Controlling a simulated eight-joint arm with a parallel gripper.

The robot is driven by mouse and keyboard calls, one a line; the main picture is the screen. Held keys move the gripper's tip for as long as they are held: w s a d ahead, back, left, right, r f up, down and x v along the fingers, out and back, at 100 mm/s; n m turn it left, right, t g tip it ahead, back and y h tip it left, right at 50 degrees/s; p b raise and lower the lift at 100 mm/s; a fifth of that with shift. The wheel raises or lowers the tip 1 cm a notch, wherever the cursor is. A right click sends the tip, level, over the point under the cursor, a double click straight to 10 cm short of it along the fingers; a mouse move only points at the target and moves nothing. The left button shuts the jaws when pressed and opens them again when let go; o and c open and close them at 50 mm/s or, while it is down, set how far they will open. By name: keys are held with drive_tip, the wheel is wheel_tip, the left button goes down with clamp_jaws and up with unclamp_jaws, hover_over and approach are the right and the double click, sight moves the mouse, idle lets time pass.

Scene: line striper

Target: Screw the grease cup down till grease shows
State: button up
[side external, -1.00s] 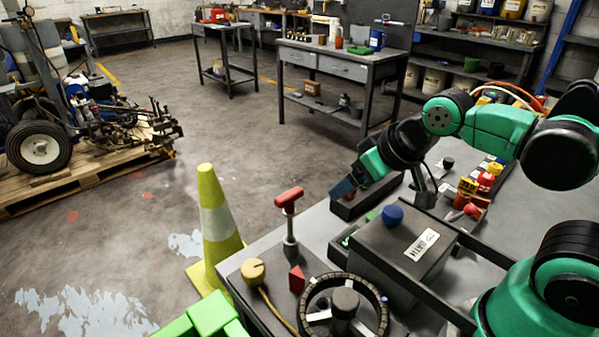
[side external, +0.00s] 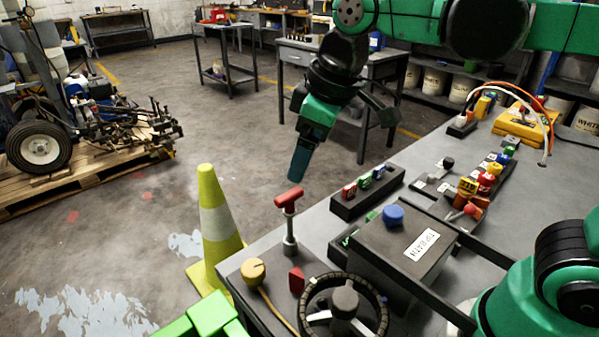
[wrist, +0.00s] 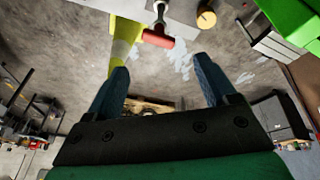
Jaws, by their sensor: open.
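No part is clearly marked as the grease cup, and I cannot tell which one it is. A red T-shaped handle (side external: 289,198) stands upright on a grey post at the bench's near left edge; the handle also shows in the wrist view (wrist: 158,39). A round yellow-orange knob (side external: 253,271) sits nearby with a tan strip running from it; it also shows in the wrist view (wrist: 206,18). My gripper (side external: 299,168) is just above the red handle in the side view, pointing down and apart from it. In the wrist view its fingers (wrist: 163,78) are spread and empty. No grease is visible.
A yellow-white cone (side external: 216,225) stands beside the bench. A handwheel (side external: 343,308), a red wedge (side external: 297,280) and a dark box with a blue knob (side external: 393,215) crowd the near bench. A holder with small cans (side external: 366,192) lies behind. The floor beyond is mostly open.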

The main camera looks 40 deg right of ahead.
drive_tip(key=w+a+f+n+g, duration=0.25)
drive_tip(key=a+n, duration=0.35)
drive_tip(key=a, duration=0.3)
drive_tip(key=h, duration=0.1)
hover_over(253, 267)
drive_tip(key=shift+g, duration=0.45)
wheel_tip(253, 267, down, 8)
drive_tip(key=shift+s+a+f, duration=0.1)
drive_tip(key=shift+a, duration=0.05)
drive_tip(key=shift+f, duration=2.95)
clamp_jaws()
